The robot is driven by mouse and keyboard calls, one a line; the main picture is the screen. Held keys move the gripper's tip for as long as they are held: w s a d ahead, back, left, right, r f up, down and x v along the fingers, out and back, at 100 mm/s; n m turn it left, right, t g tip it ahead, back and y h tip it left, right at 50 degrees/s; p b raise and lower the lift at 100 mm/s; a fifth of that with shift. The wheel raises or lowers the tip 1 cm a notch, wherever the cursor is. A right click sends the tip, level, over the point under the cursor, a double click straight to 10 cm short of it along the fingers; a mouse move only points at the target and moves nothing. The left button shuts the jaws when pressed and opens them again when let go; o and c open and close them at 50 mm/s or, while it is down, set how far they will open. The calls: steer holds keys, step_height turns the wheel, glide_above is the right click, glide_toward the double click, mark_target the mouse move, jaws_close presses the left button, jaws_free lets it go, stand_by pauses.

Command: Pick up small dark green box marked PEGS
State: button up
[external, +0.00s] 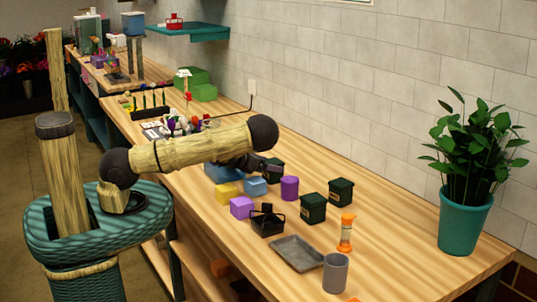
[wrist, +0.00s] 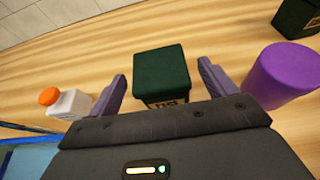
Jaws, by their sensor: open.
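A small dark green box (wrist: 160,75) stands on the wooden counter between the two fingers of my gripper (wrist: 162,68) in the wrist view. Its pale front label is partly hidden by my gripper's body and I cannot read it surely. My gripper is open, with one finger on either side and nothing held. In the external view, this box (external: 273,171) is beside my gripper (external: 264,168), partly covered by it. Two similar dark green boxes, one nearer (external: 313,208) and one by the wall side (external: 341,191), stand to the right; their labels are too small to read.
A purple cylinder (wrist: 285,75) stands right of the box in the wrist view. A white bottle with an orange cap (wrist: 68,104) is to the left. A black basket (external: 267,222), grey tray (external: 298,253) and orange timer (external: 346,232) stand nearer the camera.

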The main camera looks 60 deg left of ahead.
mark_target(272, 161)
steer(key=shift+x, duration=0.95)
steer(key=c, duration=1.1)
steer(key=shift+r, duration=0.1)
step_height(272, 161, up, 10)
steer(key=shift+f+b, duration=0.1)
steer(key=shift+b, duration=0.45)
